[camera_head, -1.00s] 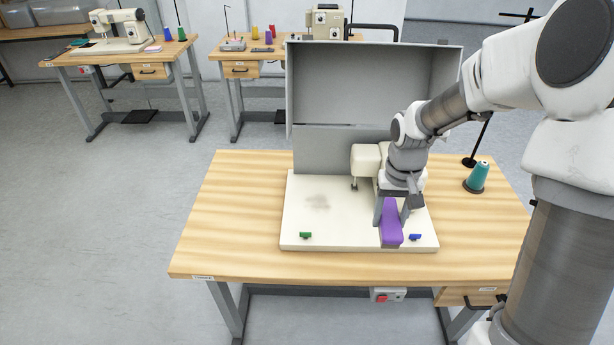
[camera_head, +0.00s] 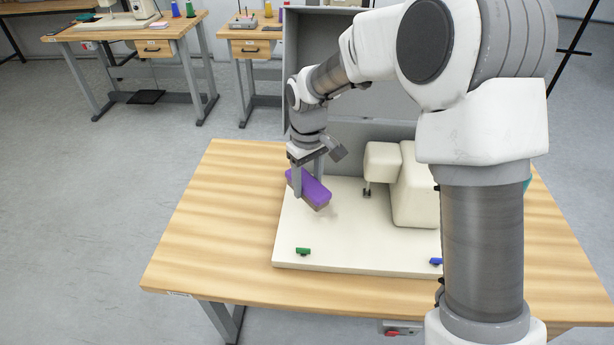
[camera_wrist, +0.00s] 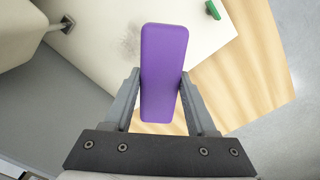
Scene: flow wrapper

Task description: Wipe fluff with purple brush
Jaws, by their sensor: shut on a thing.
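The purple brush (camera_head: 312,190) is held in my gripper (camera_head: 308,181), over the left part of the cream base plate (camera_head: 370,262). In the wrist view the brush (camera_wrist: 163,70) sits between the two fingers of my gripper (camera_wrist: 160,80), which press its sides. The fluff is a faint grey smudge (camera_wrist: 131,42) on the plate, beside the brush in the wrist view. In the head view the brush mostly hides the smudge. I cannot tell whether the brush touches the plate.
The cream machine head (camera_head: 413,185) stands on the plate to the right of the brush. A grey upright panel (camera_head: 370,140) rises behind. A green knob (camera_head: 303,251) and a blue knob (camera_head: 436,262) sit near the plate's front edge. The wooden table (camera_head: 225,210) is clear at left.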

